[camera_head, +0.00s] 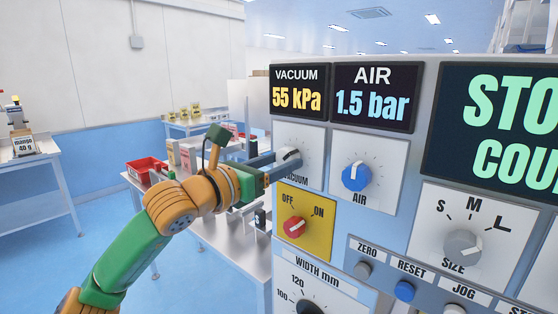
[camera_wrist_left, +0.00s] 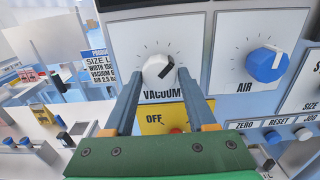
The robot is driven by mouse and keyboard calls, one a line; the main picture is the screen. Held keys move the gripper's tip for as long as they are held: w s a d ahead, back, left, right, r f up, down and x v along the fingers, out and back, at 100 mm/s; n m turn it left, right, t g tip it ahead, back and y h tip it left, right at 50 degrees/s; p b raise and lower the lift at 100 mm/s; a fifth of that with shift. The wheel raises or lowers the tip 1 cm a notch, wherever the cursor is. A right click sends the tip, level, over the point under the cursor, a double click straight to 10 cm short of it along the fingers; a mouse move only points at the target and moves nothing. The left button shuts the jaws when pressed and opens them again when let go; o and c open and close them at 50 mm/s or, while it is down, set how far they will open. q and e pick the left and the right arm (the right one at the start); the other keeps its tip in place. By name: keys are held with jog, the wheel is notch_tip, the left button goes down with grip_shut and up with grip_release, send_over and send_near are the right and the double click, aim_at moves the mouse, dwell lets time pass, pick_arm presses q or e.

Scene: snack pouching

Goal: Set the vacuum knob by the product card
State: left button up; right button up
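The vacuum knob (camera_head: 290,157), white with a dark pointer mark, sits on a white dial plate under a display (camera_head: 297,92) reading 55 kPa. In the left wrist view the knob (camera_wrist_left: 158,69) lies between my left fingertips, its pointer tilted up to the right. My left gripper (camera_head: 276,163) is open, one finger on each side of the knob; contact is unclear. The product card (camera_wrist_left: 98,68) shows at the left in the left wrist view: size L, air 2.5, vacuum starting with 6, the rest covered or cut off. My right gripper is out of view.
The blue air knob (camera_head: 356,177) is right of the vacuum dial, under a 1.5 bar display (camera_head: 373,98). A red OFF/ON switch (camera_head: 294,227) is just below. The grey size knob (camera_head: 462,247) is further right. A red bin (camera_head: 146,169) stands on a table behind.

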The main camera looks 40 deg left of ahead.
pick_arm(q)
grip_shut()
jog(key=shift+m+b, duration=0.45)
jog(key=shift+m, duration=0.75)
jog(key=shift+a+m+b, duration=0.1)
jog(key=shift+m+b, duration=0.2)
jog(key=shift+m, duration=1.3)
jog(key=o, duration=0.6)
grip_release()
jog(key=shift+c, duration=0.2)
jog(key=s+b, duration=0.5)
jog(key=s, duration=0.2)
jog(key=shift+a+b, duration=0.25)
jog(key=shift+b, duration=0.1)
